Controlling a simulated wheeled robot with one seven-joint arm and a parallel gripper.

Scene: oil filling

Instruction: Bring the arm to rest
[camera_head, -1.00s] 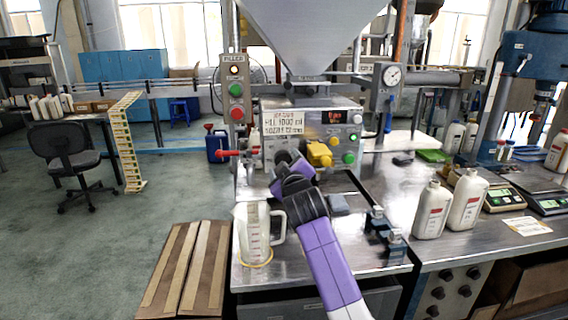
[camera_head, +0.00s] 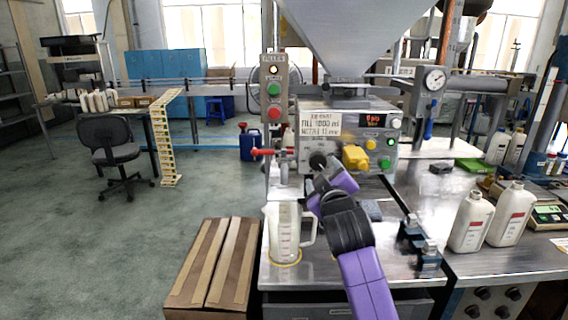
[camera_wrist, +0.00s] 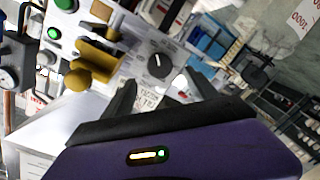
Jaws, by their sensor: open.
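My arm, purple and black, reaches up over the bench in the head view toward the front of the filling machine (camera_head: 345,130). My gripper (camera_wrist: 158,92) shows in the wrist view with its two dark fingers spread apart and nothing between them. Beyond the fingers are the machine's panel with a black knob (camera_wrist: 159,66), a yellow part (camera_wrist: 92,62) and green buttons (camera_wrist: 53,33). In the head view the fingertips are hidden behind the wrist. A clear measuring jug (camera_head: 285,232) stands upright on a yellow ring, left of my arm and apart from it.
Two white bottles (camera_head: 467,222) stand on the bench to the right. Blue clamps (camera_head: 420,240) sit at the bench's middle. A cardboard box (camera_head: 212,262) is on the floor left of the bench. Open floor with an office chair (camera_head: 112,152) lies further left.

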